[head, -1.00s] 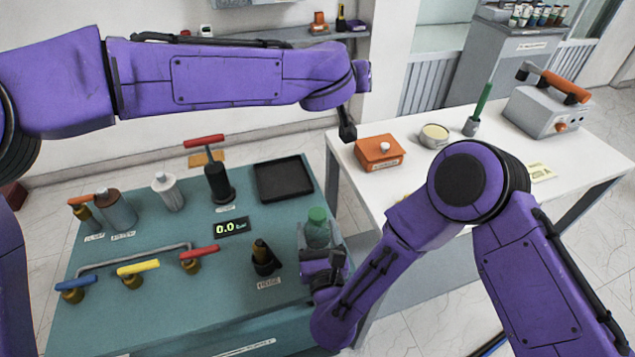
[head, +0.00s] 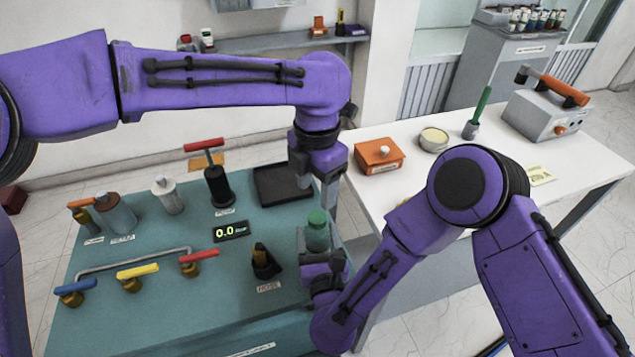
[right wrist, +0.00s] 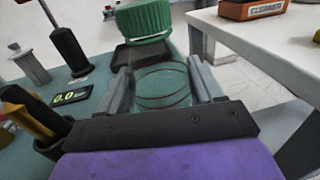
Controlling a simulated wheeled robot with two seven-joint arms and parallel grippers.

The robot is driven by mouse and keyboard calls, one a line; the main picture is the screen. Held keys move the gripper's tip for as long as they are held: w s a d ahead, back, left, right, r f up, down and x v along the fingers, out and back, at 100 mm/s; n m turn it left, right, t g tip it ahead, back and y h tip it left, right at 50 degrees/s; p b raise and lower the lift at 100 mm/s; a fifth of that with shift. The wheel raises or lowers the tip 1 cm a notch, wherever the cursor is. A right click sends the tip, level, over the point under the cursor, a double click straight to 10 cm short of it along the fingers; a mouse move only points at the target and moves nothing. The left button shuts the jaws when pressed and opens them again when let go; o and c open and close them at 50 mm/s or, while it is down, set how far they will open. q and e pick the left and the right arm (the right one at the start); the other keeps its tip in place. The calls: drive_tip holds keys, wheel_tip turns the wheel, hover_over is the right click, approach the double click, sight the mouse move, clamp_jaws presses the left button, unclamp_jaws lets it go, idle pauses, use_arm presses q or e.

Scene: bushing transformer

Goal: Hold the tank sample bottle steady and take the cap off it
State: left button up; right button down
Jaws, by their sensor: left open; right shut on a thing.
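The tank sample bottle (head: 317,240) is clear with a ribbed green cap (head: 317,217) on top. It stands upright at the right edge of the teal bench. My right gripper (head: 318,250) is shut around its body from the near side. In the right wrist view the fingers flank the glass bottle (right wrist: 163,88), with the green cap (right wrist: 144,20) above them. My left gripper (head: 316,190) is open and points down just behind and above the cap. It appears empty and apart from the cap.
A black tray (head: 270,183) lies behind the bottle, partly hidden by my left gripper. A hose holder (head: 264,265) and a 0.0 display (head: 230,231) stand to its left. A white table (head: 480,165) with an orange box (head: 379,156) is to the right.

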sight(317, 217)
use_arm(q)
wheel_tip(317, 217, down, 8)
drive_tip(key=shift+r, duration=0.1)
